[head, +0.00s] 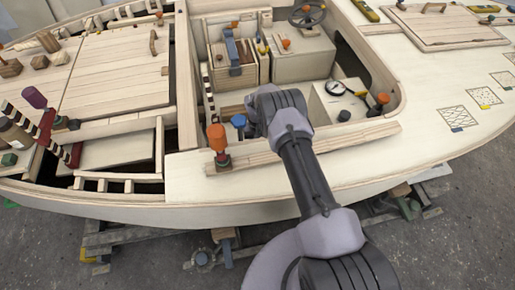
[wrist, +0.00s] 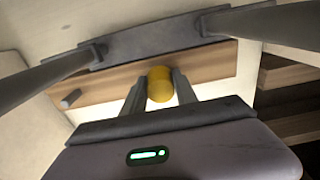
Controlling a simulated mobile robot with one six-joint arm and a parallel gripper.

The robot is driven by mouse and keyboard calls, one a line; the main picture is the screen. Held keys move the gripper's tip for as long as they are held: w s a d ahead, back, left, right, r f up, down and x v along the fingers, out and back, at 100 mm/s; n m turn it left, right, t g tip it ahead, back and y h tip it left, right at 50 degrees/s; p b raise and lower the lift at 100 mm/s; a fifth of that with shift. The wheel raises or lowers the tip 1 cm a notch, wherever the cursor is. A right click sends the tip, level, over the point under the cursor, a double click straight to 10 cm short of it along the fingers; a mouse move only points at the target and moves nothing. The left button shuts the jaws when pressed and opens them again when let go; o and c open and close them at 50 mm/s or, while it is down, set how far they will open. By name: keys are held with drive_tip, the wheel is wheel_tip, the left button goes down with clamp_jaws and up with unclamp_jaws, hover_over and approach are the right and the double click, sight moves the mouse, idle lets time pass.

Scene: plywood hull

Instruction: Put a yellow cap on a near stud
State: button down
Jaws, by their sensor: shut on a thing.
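In the wrist view a round yellow cap (wrist: 160,86) sits between the two fingertips of my gripper (wrist: 160,92), which is shut on it. A wooden strip runs behind the cap, and a short bare grey stud (wrist: 71,98) sticks out of it, left of and apart from the cap. I cannot tell whether the cap touches anything beyond the fingers. In the head view my gripper is largely hidden behind my own wrist, over the near side of the cockpit, and the yellow cap does not show.
The near wooden rail (head: 350,139) carries an orange-topped item (head: 217,138) left of my arm. A blue-topped item (head: 238,121) is close beside my wrist. Another orange-topped item (head: 382,98) and a round gauge (head: 335,88) are to the right. The right deck (head: 425,115) has free room.

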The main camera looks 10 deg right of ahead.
drive_tip(key=shift+f, duration=0.6)
drive_tip(key=shift+r, duration=0.15)
drive_tip(key=c, duration=0.9)
unclamp_jaws()
drive_tip(key=shift+c, duration=0.2)
